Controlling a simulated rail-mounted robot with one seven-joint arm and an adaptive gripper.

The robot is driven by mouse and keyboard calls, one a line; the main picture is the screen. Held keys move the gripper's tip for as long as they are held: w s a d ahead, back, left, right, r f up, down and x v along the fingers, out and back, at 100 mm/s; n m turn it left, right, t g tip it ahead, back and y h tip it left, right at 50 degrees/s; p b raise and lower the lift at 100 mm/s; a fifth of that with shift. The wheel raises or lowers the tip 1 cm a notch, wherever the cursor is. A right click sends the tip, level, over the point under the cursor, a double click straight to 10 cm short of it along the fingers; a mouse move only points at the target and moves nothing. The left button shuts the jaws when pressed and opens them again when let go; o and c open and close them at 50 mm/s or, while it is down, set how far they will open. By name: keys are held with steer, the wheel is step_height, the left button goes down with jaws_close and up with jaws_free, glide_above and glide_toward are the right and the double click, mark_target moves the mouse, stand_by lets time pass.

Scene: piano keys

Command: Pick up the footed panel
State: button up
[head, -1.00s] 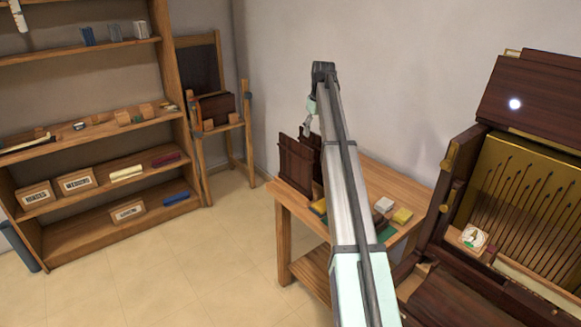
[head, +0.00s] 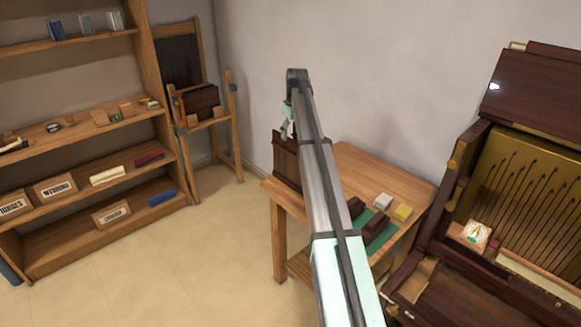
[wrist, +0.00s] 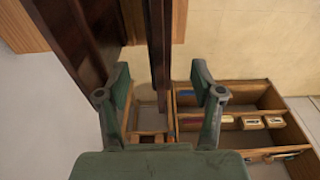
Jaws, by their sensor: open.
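A dark brown upright wooden panel (head: 286,162) stands at the left end of the table, partly hidden behind my arm in the head view. The wrist view shows two dark panels: a broad one (wrist: 82,40) at upper left and a narrow, edge-on one (wrist: 159,48) near the middle. I cannot tell which of them is the footed one. My gripper (wrist: 162,95) is open, its fingers on either side of the narrow panel's lower end in the picture. No contact shows. In the head view my gripper (head: 287,126) hangs just above the panel.
The wooden table (head: 352,168) holds dark blocks (head: 376,228), a green sheet, a white block (head: 383,200) and a yellow block (head: 403,212). An open dark piano case (head: 455,215) stands right. Shelves (head: 90,140) and a chair-like wooden stand (head: 192,115) are at left.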

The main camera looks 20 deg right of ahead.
mark_target(291, 139)
steer(key=f, duration=0.3)
steer(key=shift+w+f+p, duration=0.2)
steer(key=shift+f+p, duration=0.2)
steer(key=shift+w+a+f+p, duration=0.15)
steer(key=shift+f+p, duration=1)
steer(key=shift+f, duration=1.5)
jaws_close()
